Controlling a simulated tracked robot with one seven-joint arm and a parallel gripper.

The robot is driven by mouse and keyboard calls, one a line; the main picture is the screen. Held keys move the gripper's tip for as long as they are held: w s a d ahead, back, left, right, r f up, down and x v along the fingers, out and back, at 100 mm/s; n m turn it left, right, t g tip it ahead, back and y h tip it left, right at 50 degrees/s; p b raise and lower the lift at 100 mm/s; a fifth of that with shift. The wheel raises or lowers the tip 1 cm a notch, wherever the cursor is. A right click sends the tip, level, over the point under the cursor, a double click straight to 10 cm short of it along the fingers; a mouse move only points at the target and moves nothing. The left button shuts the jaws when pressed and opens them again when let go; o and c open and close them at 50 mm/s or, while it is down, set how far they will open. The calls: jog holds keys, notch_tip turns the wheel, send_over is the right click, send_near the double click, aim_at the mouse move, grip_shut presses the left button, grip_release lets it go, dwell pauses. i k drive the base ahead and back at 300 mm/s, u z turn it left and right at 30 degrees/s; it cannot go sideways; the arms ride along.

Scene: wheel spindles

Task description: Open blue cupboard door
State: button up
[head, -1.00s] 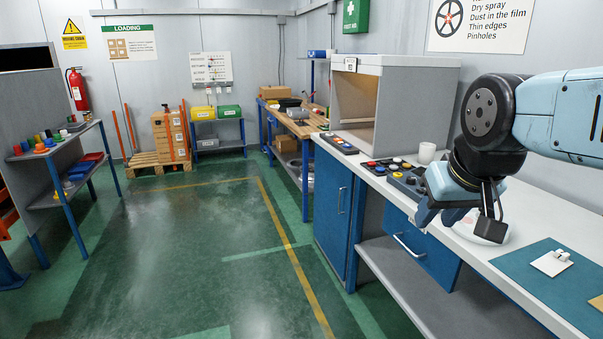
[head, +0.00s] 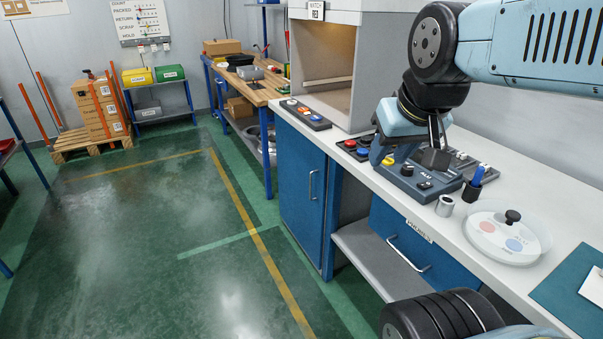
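The blue cupboard door (head: 290,190) is under the left end of the white worktop in the head view. It looks shut, flush with the cupboard front. Its upright metal handle (head: 311,185) is near the door's right edge. My gripper (head: 379,154) hangs above the worktop, to the right of and higher in the picture than the handle, and apart from the door. No held object shows.
A blue drawer (head: 410,255) with a bar handle is right of an open grey shelf (head: 355,250). The green floor before the door is clear.

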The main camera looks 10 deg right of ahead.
aim_at(303, 166)
jog(key=z, duration=0.05)
jog(key=i, duration=1.2)
jog(key=u, duration=1.05)
